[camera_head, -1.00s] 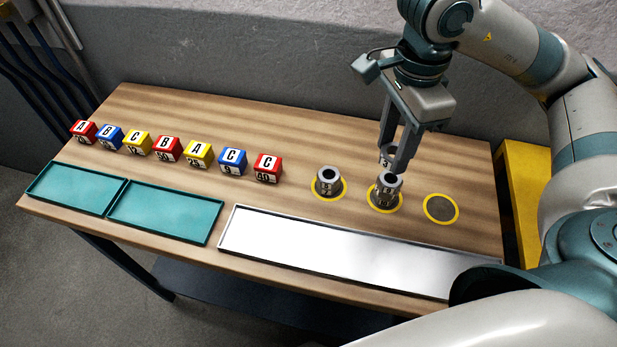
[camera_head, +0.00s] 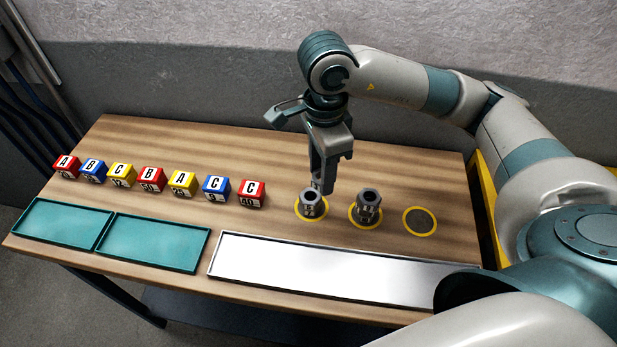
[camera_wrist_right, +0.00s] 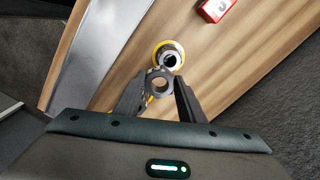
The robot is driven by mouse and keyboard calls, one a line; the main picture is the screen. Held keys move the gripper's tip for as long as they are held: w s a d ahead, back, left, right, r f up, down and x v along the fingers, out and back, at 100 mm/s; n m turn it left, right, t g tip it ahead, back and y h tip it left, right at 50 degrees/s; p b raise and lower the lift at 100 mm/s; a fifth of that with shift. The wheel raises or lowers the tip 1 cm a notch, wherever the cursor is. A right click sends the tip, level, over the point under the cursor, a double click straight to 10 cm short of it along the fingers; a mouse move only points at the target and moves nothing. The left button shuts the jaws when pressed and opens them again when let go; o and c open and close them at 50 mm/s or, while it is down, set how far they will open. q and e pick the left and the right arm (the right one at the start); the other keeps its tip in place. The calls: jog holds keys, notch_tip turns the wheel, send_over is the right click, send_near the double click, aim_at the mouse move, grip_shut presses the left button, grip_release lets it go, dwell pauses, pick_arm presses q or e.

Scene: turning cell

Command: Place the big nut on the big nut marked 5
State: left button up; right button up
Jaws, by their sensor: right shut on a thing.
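My right gripper (camera_head: 321,188) is above and just behind the left nut stack in the head view. It is shut on a grey big nut (camera_head: 315,184), mostly hidden behind the finger. In the right wrist view the held nut (camera_wrist_right: 150,77) shows as a ring between the fingertips. Below it, a grey nut (camera_head: 311,205) stands on the left yellow-ringed spot; it also shows in the right wrist view (camera_wrist_right: 165,51). A taller grey nut stack (camera_head: 368,208) stands on the middle spot. The number labels are too small to read surely. My left gripper is not in view.
The right yellow-ringed spot (camera_head: 420,221) is empty. A row of lettered blocks in red, blue and yellow, ending with a red one (camera_head: 251,194), stands to the left. Two teal trays (camera_head: 152,243) and a long pale tray (camera_head: 335,271) lie in front, empty.

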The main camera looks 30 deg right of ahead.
aim_at(309, 196)
jog(key=shift+w+a+f+p, duration=0.35)
jog(key=shift+w+a+f, duration=0.55)
jog(key=shift+w, duration=0.15)
jog(key=shift+f+p, duration=1)
jog(key=shift+f, duration=0.9)
jog(key=shift+f, duration=0.15)
